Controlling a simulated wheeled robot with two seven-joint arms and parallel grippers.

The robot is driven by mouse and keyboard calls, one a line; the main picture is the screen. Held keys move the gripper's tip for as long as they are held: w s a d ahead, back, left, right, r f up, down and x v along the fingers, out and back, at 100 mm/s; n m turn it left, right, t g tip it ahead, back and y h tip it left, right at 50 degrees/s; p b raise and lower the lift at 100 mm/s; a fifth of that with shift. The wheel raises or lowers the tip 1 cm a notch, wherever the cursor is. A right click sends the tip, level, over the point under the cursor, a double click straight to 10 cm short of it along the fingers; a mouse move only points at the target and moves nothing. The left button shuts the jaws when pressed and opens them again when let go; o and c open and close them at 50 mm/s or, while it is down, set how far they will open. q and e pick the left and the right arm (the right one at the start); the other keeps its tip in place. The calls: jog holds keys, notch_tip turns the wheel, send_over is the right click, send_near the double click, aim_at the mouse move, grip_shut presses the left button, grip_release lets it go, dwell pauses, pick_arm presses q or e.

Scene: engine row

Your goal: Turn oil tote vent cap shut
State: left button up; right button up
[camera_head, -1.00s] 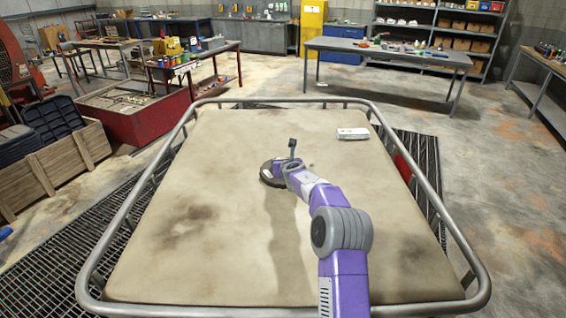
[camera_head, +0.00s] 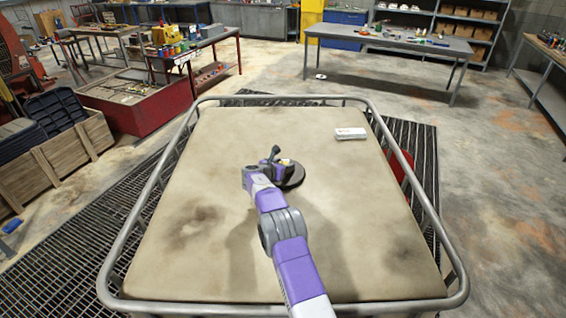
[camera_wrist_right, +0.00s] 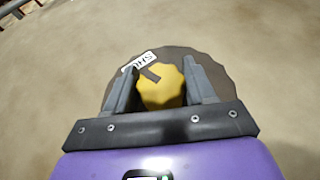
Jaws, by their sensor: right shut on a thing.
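The vent cap (camera_wrist_right: 161,84) is a yellow scalloped knob with a dark mark on top. It sits over a dark round base (camera_wrist_right: 222,66) with a white label reading "SHUT" in part. In the head view the cap (camera_head: 286,162) shows as a small yellow spot above the dark disc (camera_head: 294,178) on the tote's beige top (camera_head: 330,235). My right gripper (camera_wrist_right: 160,82) is shut on the cap, one grey finger on each side. It also shows in the head view (camera_head: 281,165). The dark mark on the cap points up and left, close to the label. My left gripper is not in view.
A tubular metal rail (camera_head: 270,100) runs around the tote top. A small white box (camera_head: 350,134) lies at its far right. The rest of the top is clear. A red item (camera_head: 399,166) shows beyond the right rail, and workbenches stand further back.

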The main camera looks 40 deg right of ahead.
jog(key=shift+r+m+g+h+p, duration=0.1)
jog(key=shift+m+g+h+p, duration=0.3)
jog(key=shift+m+g, duration=0.55)
dwell(0.4)
jog(key=o, duration=0.9)
jog(key=shift+o, duration=0.2)
jog(key=shift+a+r, duration=0.15)
jog(key=shift+a, duration=0.35)
jog(key=shift+b+v, duration=0.8)
jog(key=shift+v, duration=2.45)
jog(key=shift+d, duration=0.1)
